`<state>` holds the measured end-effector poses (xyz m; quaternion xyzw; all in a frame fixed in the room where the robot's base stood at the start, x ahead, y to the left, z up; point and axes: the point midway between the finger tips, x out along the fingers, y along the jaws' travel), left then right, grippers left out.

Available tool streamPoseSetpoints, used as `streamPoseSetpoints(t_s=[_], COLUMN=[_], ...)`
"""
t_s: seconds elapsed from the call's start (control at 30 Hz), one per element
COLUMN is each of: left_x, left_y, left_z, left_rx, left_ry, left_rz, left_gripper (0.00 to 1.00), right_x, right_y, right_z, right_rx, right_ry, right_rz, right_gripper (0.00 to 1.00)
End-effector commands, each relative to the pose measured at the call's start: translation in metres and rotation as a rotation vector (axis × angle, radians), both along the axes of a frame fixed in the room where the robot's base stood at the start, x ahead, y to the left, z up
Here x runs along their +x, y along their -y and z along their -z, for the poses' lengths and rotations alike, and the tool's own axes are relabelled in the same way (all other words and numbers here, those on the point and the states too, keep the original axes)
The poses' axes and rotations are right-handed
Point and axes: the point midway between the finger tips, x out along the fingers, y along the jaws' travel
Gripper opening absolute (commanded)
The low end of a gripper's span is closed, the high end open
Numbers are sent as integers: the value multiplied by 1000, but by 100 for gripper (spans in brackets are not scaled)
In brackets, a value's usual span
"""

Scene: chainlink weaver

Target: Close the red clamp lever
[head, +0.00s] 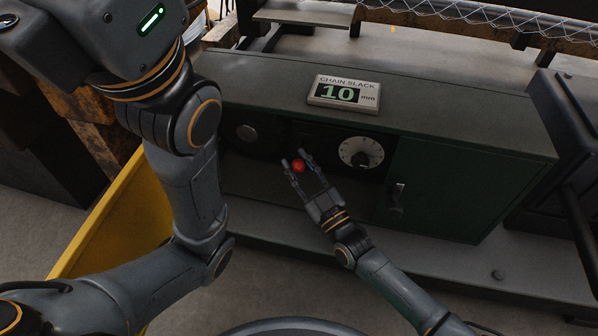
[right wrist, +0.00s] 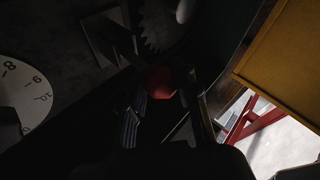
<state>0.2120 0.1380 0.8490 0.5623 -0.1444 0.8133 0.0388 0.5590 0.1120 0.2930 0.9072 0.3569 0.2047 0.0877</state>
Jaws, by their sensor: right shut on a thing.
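The red ball knob (head: 298,167) of the clamp lever is at the front of the dark green cabinet, left of the dial. My right gripper (head: 294,158) reaches up to it from the lower right, with one finger on each side, and is shut on it. The red knob also shows in the right wrist view (right wrist: 160,83), dark, between the fingers.
A display (head: 344,93) reading 10 mm stands on the cabinet top (head: 440,105). A handle (head: 395,199) juts from the green door. A yellow panel (head: 110,215) stands left.

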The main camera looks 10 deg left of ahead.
Motion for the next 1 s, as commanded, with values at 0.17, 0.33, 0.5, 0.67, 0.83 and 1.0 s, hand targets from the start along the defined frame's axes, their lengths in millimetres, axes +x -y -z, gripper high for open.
streamPoseSetpoints(t_s=[0.17,0.33,0.5,0.67,0.83,1.0], left_x=[0,0,0,0,1,2], left_y=[0,0,0,0,0,0], left_z=[12,10,10,10,11,11], left_rx=[0,0,0,0,0,0], left_ry=[0,0,1,1,-2,-4], left_rz=[0,0,0,1,0,0], left_gripper=[60,60,60,60,60,60], right_x=[-2,-2,-2,-2,-1,-8], right_y=[-1,-1,-1,-1,0,6], right_z=[9,9,9,7,6,11], right_rx=[-6,-8,-9,-7,-6,-7], right_ry=[38,39,39,42,44,41], right_rz=[-4,-4,-5,-3,-2,-2], right_gripper=[0,0,41,54,54,54])
